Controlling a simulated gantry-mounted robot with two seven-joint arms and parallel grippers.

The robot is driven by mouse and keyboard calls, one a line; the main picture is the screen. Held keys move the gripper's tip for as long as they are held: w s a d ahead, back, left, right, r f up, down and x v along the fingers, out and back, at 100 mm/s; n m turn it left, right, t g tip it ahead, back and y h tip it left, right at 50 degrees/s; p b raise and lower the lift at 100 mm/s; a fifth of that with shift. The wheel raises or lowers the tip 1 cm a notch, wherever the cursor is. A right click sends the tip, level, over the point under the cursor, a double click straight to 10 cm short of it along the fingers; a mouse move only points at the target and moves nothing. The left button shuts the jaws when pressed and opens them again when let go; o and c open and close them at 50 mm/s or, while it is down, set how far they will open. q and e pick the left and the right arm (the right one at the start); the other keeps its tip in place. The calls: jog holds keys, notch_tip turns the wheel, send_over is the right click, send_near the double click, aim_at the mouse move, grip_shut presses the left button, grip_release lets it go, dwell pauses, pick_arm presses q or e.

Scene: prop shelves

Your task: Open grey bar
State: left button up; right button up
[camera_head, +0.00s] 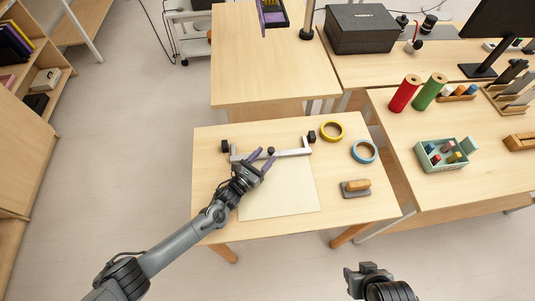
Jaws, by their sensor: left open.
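The grey bar (292,153) lies across the far part of the small wooden table, over the top edge of a cream sheet (280,190). It has a black block at each end and a dark knob (271,150) near its middle. My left gripper (263,157) is open, with its purple fingers near the knob and the bar. I cannot tell whether they touch it. The gripper hides part of the bar's left half. My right gripper (361,273) shows only in part at the bottom, off the table's front; its fingers are not clear.
A yellow tape roll (332,123) and a blue tape roll (356,152) lie right of the bar. A grey block with a wooden handle (356,186) lies at the table's right. A green crate (425,159) and red and green rolls stand on the neighbouring table.

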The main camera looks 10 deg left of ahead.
pick_arm(q)
jog(key=shift+x, duration=1.15)
grip_shut()
